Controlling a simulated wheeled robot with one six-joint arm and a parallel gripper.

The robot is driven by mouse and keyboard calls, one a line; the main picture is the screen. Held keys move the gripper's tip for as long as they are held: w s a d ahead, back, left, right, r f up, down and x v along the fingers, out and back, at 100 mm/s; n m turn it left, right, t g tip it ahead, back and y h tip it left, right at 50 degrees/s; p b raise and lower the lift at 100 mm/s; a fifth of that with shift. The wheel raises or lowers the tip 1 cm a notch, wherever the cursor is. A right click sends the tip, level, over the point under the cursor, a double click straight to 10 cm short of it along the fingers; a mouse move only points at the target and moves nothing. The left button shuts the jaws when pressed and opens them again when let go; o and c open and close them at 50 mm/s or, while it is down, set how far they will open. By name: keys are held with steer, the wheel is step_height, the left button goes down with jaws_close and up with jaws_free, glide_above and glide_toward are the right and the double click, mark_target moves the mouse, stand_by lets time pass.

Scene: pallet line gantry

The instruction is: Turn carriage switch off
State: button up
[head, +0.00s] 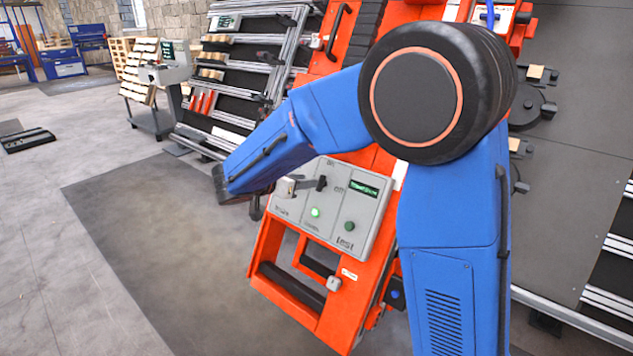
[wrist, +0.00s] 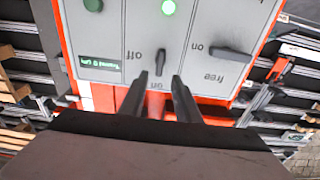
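The grey control panel (head: 340,215) is set on the orange machine frame, and it fills the top of the wrist view (wrist: 115,30), upside down. A small black switch lever (wrist: 160,62) stands between the labels "off" and "on". My gripper (wrist: 159,80) is open, with its two dark fingers apart just short of this lever, one on each side of its line. I cannot tell whether they touch it. A second black lever (wrist: 231,52) sits near the label "free". In the head view my arm and gripper partly cover the panel's left side.
The panel has a lit green lamp (wrist: 168,7), a dark green button (wrist: 93,5) and a small green display (wrist: 100,63). The orange frame (head: 285,290) has open gaps below the panel. Sloped racks (head: 240,75) stand behind.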

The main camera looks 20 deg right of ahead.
mark_target(320, 180)
steer(key=x, duration=0.6)
steer(key=shift+w+d+f, duration=0.15)
steer(key=shift+d+f, duration=0.05)
steer(key=shift+d, duration=0.1)
jaws_close()
